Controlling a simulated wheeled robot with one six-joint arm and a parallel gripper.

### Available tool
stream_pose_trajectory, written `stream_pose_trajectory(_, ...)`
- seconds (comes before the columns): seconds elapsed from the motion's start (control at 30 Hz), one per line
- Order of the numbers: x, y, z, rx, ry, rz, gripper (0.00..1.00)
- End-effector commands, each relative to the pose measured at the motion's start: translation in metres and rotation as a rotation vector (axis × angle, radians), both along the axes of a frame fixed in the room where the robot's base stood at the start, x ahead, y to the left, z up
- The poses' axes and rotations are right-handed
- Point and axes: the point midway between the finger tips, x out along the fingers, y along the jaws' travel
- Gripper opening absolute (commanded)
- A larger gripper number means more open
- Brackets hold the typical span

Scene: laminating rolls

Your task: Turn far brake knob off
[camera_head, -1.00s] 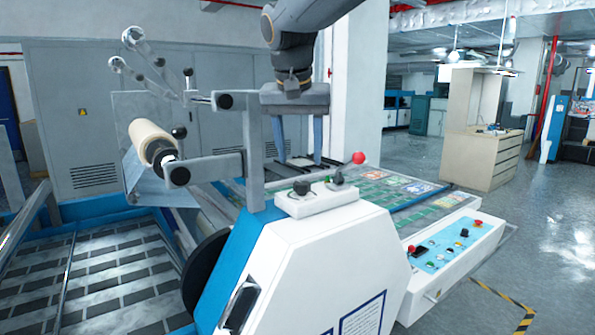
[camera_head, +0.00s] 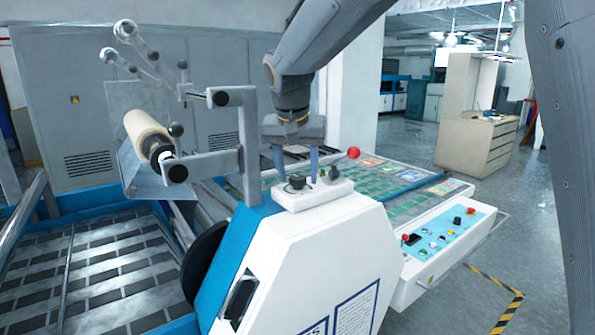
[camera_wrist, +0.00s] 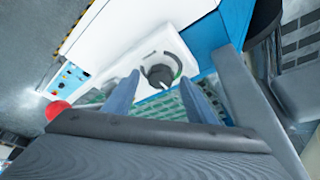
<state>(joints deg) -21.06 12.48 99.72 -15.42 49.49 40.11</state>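A white control box (camera_head: 315,196) with two dark knobs sits on top of the white machine. In the head view one knob (camera_head: 297,183) is at the left and the other (camera_head: 333,173) is farther right and back. My gripper (camera_head: 298,174) points down over the box, its two fingers apart and empty. In the wrist view, a single dark round knob (camera_wrist: 159,76) with a pale pointer and a green arc beside it shows between and beyond the fingertips (camera_wrist: 160,82). The second knob is not seen there. I cannot tell whether the fingers touch the knob.
A red ball-ended lever (camera_head: 354,153) stands just right of the box, and shows in the wrist view (camera_wrist: 56,109). A grey bracket (camera_head: 249,145) rises close left of my gripper.

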Motion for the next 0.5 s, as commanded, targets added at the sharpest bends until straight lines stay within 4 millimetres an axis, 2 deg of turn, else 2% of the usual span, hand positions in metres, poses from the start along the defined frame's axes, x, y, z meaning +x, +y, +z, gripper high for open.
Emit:
stream_pose_trajectory(0.03,0.0000,-0.0001,0.0001,0.000,0.000,0.000,0.45)
stream_pose_trajectory(0.23,-0.0001,0.0000,0.0004,0.000,0.000,0.000,0.11)
stream_pose_trajectory(0.5,-0.0002,-0.0004,0.0006,0.000,0.000,0.024,0.10)
